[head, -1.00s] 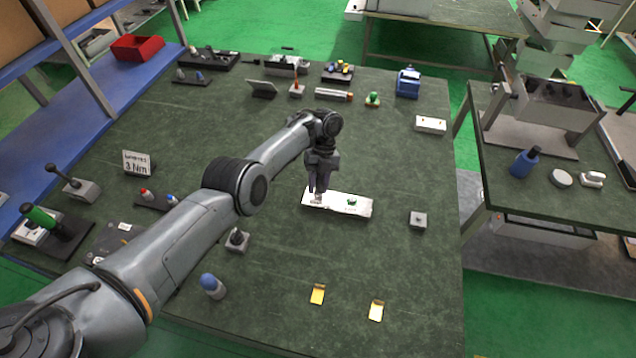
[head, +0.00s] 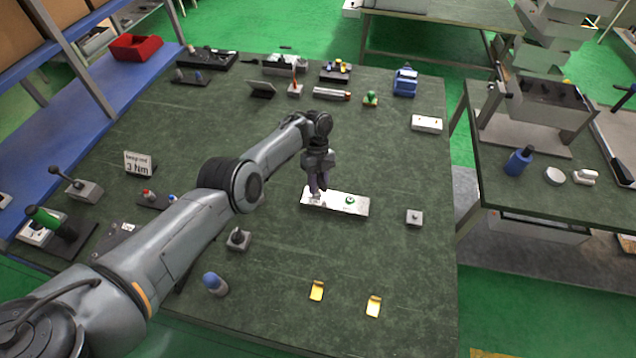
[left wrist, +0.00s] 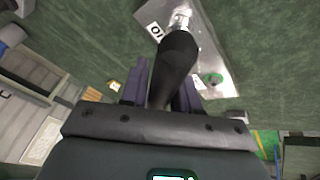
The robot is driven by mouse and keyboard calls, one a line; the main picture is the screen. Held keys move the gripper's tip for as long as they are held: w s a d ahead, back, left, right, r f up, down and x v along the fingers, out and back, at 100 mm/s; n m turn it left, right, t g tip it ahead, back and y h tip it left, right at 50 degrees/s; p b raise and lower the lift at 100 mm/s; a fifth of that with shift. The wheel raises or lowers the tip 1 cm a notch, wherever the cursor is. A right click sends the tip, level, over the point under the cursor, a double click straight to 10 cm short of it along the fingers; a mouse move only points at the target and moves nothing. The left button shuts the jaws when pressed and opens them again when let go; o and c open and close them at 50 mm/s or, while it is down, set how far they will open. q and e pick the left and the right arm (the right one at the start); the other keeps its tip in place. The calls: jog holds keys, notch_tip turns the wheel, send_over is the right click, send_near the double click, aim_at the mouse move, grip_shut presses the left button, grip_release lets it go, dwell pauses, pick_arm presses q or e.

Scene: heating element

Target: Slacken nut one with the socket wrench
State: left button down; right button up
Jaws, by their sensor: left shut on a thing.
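My left gripper (head: 317,190) is above the left end of a pale metal plate (head: 333,205) on the green table. In the left wrist view its fingers (left wrist: 163,88) are shut on the black handle of the socket wrench (left wrist: 178,58). The wrench's silver socket end (left wrist: 181,18) points at the plate (left wrist: 208,45), beside a white printed label (left wrist: 156,31). No nut shows at the socket, so I cannot tell whether it sits on nut one. A green round part (head: 350,199) is on the plate's right half; it also shows in the left wrist view (left wrist: 213,79). My right gripper is not in view.
A small grey block (head: 414,217) stands right of the plate. A 3 Nm sign (head: 139,163) stands at the left. Several tools and a blue device (head: 405,82) line the back. The table right of the plate is mostly clear.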

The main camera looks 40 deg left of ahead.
pick_arm(q)
jog(key=shift+r, duration=0.1)
jog(key=shift+w+n+t+h+p, duration=0.15)
jog(key=shift+n+t+h+p, duration=0.3)
jog(key=shift+n+p, duration=0.95)
jog(key=shift+d+n+t+p, duration=0.1)
jog(key=shift+n+t+p, duration=0.15)
jog(key=shift+n+p, duration=0.2)
jog(key=shift+w+n+p, duration=0.1)
jog(key=shift+n+p, duration=0.3)
jog(key=shift+n, duration=0.05)
jog(key=shift+n+t+h+p, duration=0.35)
jog(key=shift+n+t+p, duration=0.05)
jog(key=shift+n+p, duration=0.45)
jog(key=shift+w+n+t+p, duration=0.15)
jog(key=shift+n+t+p, duration=0.15)
jog(key=shift+n+p, duration=0.4)
